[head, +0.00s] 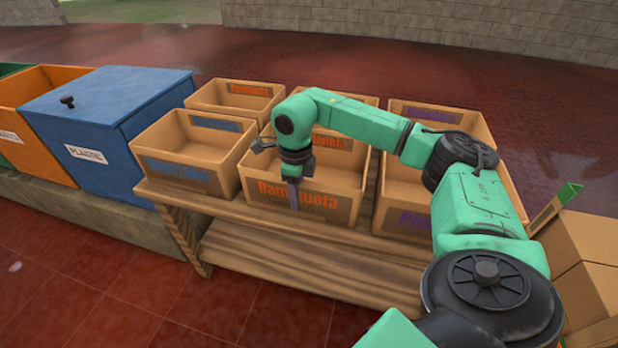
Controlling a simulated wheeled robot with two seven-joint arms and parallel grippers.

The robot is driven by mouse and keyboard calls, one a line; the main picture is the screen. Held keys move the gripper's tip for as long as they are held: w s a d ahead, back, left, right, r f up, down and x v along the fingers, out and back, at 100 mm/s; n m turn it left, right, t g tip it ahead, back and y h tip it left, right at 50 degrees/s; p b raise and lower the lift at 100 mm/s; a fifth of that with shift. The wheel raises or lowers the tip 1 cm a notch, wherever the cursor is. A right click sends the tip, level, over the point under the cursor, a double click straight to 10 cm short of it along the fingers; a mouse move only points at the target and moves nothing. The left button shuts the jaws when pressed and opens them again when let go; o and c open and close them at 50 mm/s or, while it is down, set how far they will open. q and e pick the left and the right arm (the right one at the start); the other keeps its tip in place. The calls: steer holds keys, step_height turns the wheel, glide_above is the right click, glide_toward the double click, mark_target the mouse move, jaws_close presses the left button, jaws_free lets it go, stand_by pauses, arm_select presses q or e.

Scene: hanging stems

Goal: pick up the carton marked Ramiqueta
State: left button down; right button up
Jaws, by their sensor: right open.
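The open, empty-looking carton marked Ramiqueta (335,207) stands in the middle of the front row on a wooden table, with orange lettering on its front wall. My right gripper (291,188) is over its front wall. A finger of it reaches down across the lettering and hides some letters. The jaws are open and hold nothing. Whether they touch the wall, I cannot tell. My right arm covers part of the cartons behind. My left gripper is not in view.
A carton with blue lettering (165,172) stands close on the left, one with purple lettering (385,217) on the right. More cartons stand behind. A blue bin marked Plastic (85,125) is at the left. The table's lower shelf (270,262) is bare.

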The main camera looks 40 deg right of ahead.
steer(key=shift+r, duration=0.1)
jaws_close()
stand_by(1.2)
